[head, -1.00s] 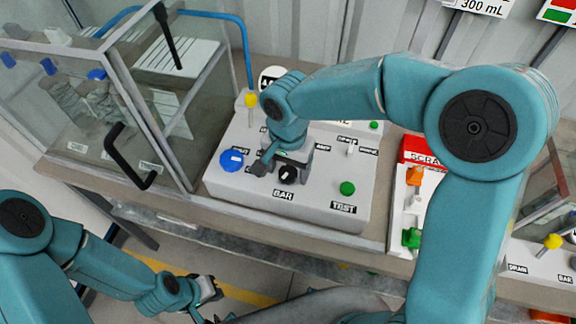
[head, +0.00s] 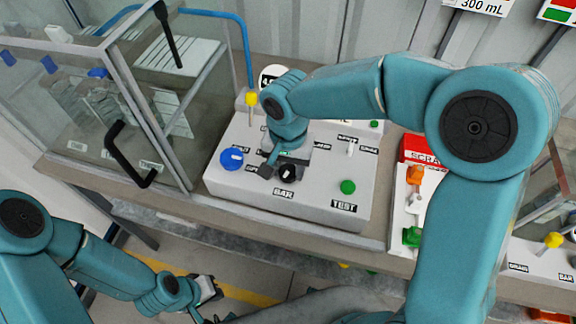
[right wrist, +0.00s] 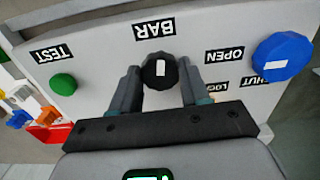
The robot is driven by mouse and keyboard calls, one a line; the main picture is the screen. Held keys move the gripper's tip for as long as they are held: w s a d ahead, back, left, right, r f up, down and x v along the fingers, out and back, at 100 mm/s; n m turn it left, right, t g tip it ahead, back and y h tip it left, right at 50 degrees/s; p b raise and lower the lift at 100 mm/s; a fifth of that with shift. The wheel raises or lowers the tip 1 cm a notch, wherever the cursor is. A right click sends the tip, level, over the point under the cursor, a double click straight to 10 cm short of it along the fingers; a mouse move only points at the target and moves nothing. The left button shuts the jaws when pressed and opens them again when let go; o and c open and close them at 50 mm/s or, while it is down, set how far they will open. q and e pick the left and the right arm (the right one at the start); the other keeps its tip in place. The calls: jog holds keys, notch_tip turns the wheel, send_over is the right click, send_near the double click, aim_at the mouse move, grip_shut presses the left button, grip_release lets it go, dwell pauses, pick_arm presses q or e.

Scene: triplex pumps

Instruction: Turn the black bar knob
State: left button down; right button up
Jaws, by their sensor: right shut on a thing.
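The black bar knob (head: 288,174) is on the front of a pale control box (head: 225,190), above the BAR label. It is round and black with a white mark, and it shows clearly in the right wrist view (right wrist: 160,71). My right gripper (head: 281,169) reaches down over the box from above. In the right wrist view its two fingers (right wrist: 160,85) stand on either side of the knob, shut on it. My left gripper (head: 206,297) is low in the head view, away from the box; its jaw opening is unclear.
A blue knob (head: 231,159), a green button (head: 347,187) and a yellow-topped lever (head: 251,99) sit around the knob. A glass-walled case (head: 165,110) with a black handle stands to the left. A box with orange and green controls (head: 412,205) is to the right.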

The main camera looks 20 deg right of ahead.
jog(key=n, duration=0.4)
jog(key=shift+n, duration=0.3)
jog(key=n, duration=0.5)
jog(key=shift+r, duration=0.1)
jog(key=n, duration=0.5)
jog(key=shift+d, duration=0.1)
jog(key=n+p, duration=0.1)
jog(key=n, duration=0.4)
jog(key=shift+w, duration=0.1)
jog(key=n+p, duration=0.1)
jog(key=n, duration=0.4)
jog(key=shift+r, duration=0.1)
jog(key=n+p, duration=0.1)
jog(key=n, duration=0.3)
jog(key=shift+w+p, duration=0.1)
jog(key=shift+p, duration=0.3)
jog(key=n+p, duration=0.2)
jog(key=n, duration=0.3)
jog(key=n+p, duration=0.2)
jog(key=n, duration=0.2)
jog(key=shift+w+n, duration=0.1)
jog(key=shift+n, duration=0.2)
